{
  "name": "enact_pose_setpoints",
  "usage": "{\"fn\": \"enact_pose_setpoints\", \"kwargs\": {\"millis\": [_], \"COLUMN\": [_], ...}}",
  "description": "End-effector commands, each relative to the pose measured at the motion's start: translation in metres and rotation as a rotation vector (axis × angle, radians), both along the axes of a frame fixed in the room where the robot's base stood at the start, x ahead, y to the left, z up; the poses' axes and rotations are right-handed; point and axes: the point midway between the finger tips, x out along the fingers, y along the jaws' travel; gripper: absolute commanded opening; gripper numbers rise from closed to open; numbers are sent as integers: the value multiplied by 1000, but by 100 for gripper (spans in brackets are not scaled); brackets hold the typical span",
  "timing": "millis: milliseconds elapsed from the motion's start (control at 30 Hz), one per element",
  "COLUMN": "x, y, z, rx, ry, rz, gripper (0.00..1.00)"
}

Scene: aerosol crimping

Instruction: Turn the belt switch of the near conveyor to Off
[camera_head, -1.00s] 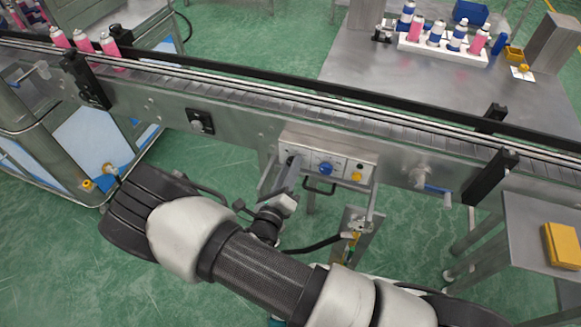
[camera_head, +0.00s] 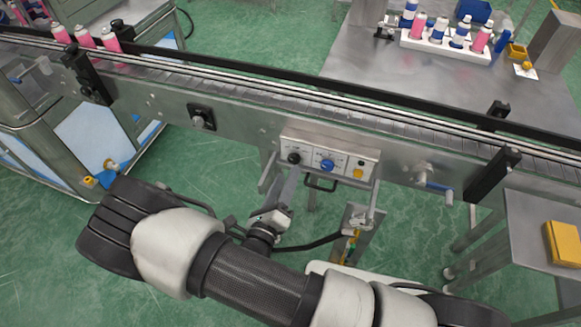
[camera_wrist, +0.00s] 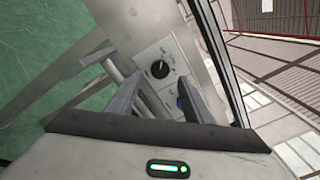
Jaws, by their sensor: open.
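A light grey control panel (camera_head: 311,149) is fixed to the front side of the near conveyor (camera_head: 240,122). It carries a black knob (camera_head: 294,158) at left, a blue knob (camera_head: 327,166) in the middle and a yellow part (camera_head: 358,174) at right. The labels are too small to read, so I cannot tell the belt switch or its setting. My gripper (camera_head: 291,175) is just below and in front of the black knob, apart from it. In the wrist view the black knob (camera_wrist: 160,69) shows between the open, empty fingers (camera_wrist: 163,80); the blue knob (camera_wrist: 182,102) is partly behind the right finger.
A crank with a blue grip (camera_head: 440,187) and a black bracket (camera_head: 492,176) stand to the right. Several pink cans (camera_head: 85,37) are on the belt at far left. A side table holds a yellow block (camera_head: 563,243).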

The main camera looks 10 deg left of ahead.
Motion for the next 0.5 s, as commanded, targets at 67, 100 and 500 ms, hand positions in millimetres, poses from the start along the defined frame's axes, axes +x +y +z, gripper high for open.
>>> {"fn": "enact_pose_setpoints", "kwargs": {"millis": [67, 100, 500], "x": [-22, -32, -109], "y": [3, 4, 9], "z": [-1, -1, 0], "rx": [1, 0, 0], "ry": [3, 2, 1], "rz": [5, 4, 2], "gripper": [46, 46, 46]}}
